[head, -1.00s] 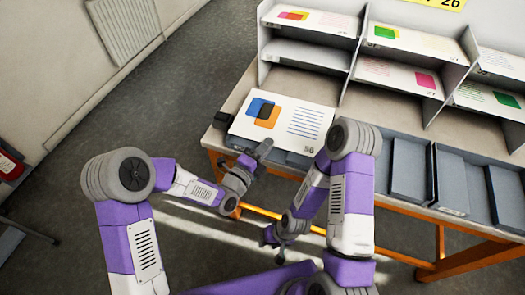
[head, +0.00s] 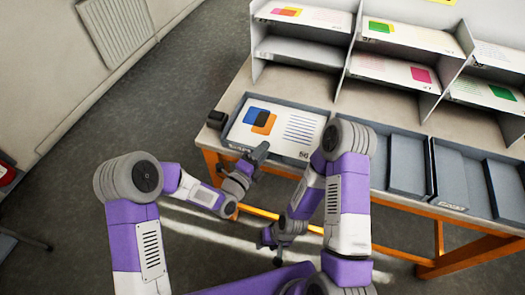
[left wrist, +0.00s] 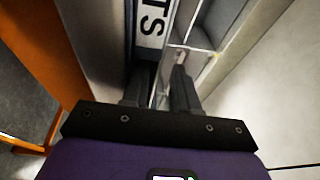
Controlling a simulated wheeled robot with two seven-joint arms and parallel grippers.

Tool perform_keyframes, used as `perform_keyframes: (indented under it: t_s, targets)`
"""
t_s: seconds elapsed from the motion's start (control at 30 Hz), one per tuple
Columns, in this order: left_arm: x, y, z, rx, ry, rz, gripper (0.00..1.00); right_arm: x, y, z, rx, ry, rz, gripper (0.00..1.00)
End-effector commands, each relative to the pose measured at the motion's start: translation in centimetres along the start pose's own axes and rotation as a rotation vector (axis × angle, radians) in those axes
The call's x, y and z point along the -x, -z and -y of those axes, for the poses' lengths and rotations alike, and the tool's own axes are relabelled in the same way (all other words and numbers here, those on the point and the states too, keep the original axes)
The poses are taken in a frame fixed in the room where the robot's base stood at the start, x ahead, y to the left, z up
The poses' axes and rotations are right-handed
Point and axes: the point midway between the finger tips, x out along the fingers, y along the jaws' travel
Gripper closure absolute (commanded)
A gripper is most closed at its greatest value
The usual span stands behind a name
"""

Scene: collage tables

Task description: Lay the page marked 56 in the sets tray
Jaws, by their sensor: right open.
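The page (head: 285,122), white with blue, black and orange squares and blue lines, lies inside the grey-blue sets tray (head: 233,113) at the table's left end. My left gripper (head: 259,156) is at the tray's front edge, beside the page. In the left wrist view its fingers (left wrist: 160,85) stand apart, with the tray label ending in TS (left wrist: 153,25) beyond them. My right gripper (head: 267,240) hangs open and empty in front of the table, lower down.
A shelf rack (head: 300,52) with several other printed pages stands behind the trays. More blue-grey trays (head: 458,180) sit to the right along the front edge. A small black block (head: 216,119) is left of the sets tray.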

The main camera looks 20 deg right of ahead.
Motion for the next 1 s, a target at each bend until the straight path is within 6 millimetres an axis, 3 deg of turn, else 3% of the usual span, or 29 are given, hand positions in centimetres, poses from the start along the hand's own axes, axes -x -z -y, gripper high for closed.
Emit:
perform_keyframes:
  t_s: [0.33,0.7,1.0]
  targets:
    - [0.5,0.0,-0.1,0.001,-0.004,0.0,0.68,0.1,0.0,0.0,0.0,0.0,0.0,0.57]
    - [6.2,0.0,0.0,0.0,-0.002,0.0,0.68,0.9,0.0,0.3,0.0,0.0,0.0,0.57]
    - [7.6,0.0,0.1,-0.001,0.002,0.0,0.68,1.0,0.0,0.4,0.0,0.0,0.0,0.57]
